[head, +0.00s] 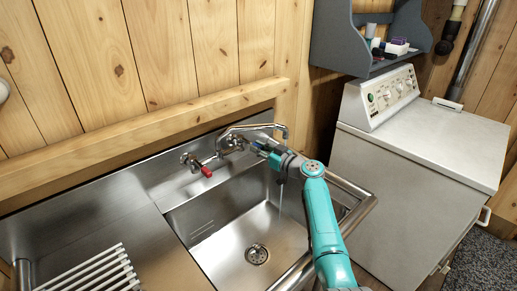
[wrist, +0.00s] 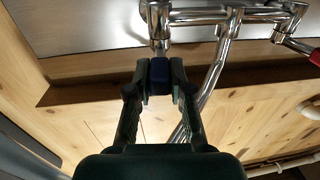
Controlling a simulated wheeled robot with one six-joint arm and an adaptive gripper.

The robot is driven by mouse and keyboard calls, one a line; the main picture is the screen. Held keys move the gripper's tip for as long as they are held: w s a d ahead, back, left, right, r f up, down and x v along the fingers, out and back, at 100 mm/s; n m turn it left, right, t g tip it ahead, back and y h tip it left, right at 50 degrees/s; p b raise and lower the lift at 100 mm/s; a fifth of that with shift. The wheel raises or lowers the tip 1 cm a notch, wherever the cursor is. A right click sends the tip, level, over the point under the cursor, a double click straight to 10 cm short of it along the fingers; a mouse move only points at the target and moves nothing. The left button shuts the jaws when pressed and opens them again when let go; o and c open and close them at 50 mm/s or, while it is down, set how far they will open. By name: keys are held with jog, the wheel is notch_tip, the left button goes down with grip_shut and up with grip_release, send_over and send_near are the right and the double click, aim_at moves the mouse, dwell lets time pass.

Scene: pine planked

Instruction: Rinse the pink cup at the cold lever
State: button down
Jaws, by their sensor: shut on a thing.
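My gripper (head: 264,149) is at the wall tap (head: 234,140) over the steel sink (head: 225,245). In the wrist view my gripper (wrist: 159,85) is shut on the blue cold lever (wrist: 159,72), with one finger on each side. The chrome spout (head: 284,130) reaches out over the basin. A thin pale streak (head: 280,197) hangs below it and looks like running water. The red lever (head: 206,172) is at the tap's left end and also shows at the right edge of the wrist view (wrist: 315,57). I see no pink cup in either view.
A white drying rack (head: 95,272) lies on the steel drainboard (head: 90,225) at left. The basin is empty around its drain (head: 257,254). A white appliance (head: 425,145) stands to the right, under a grey shelf (head: 345,55) with small items. A plank wall closes the back.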

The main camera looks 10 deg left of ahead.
jog(key=shift+w+d+n+g+y, duration=0.15)
jog(key=shift+w+n+g+y, duration=0.25)
jog(key=shift+g, duration=0.5)
jog(key=c, duration=1)
grip_release()
jog(key=shift+c, duration=0.2)
jog(key=shift+s+d, duration=0.1)
jog(key=shift+d, duration=0.05)
jog(key=v, duration=1.1)
jog(key=shift+s+d, duration=0.25)
jog(key=shift+d, duration=0.1)
jog(key=shift+f, duration=0.15)
